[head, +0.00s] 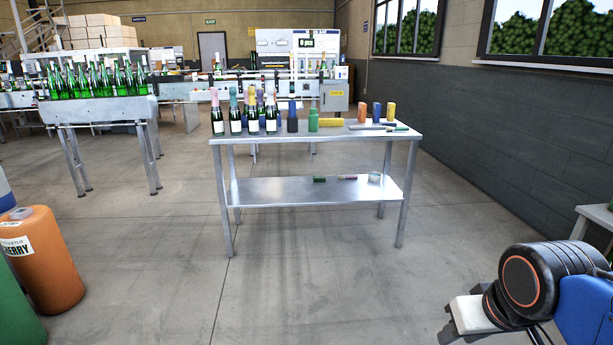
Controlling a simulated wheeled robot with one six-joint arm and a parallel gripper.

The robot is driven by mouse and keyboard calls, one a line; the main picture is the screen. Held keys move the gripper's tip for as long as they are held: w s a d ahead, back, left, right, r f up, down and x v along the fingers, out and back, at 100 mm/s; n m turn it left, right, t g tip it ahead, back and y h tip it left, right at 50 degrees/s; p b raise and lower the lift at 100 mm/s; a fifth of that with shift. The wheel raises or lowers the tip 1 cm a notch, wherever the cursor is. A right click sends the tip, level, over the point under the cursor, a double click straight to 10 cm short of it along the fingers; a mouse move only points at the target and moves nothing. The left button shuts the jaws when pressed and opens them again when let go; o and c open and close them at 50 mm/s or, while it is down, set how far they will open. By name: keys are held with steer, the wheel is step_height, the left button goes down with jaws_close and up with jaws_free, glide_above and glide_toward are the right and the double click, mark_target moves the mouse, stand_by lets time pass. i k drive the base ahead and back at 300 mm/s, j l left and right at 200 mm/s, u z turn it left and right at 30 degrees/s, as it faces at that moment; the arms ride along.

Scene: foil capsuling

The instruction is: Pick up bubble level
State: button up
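A yellow bar (331,122) lies on the steel table's top, right of the green bottle-shaped item. It may be the bubble level, but it is too small to make out a vial. The steel table (230,139) stands upright ahead of me, across open floor. Part of my arm shows at the lower right, far from the table. My gripper's fingers cannot be made out in this view.
Foil-topped bottles (235,122) stand at the table's left. Coloured upright items (377,111) and flat tools (367,127) lie at its right. A lower shelf (270,192) holds small items. Orange drum (41,258) stands left. Floor before the table is clear.

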mark_target(323, 121)
steer(key=i, duration=1.7)
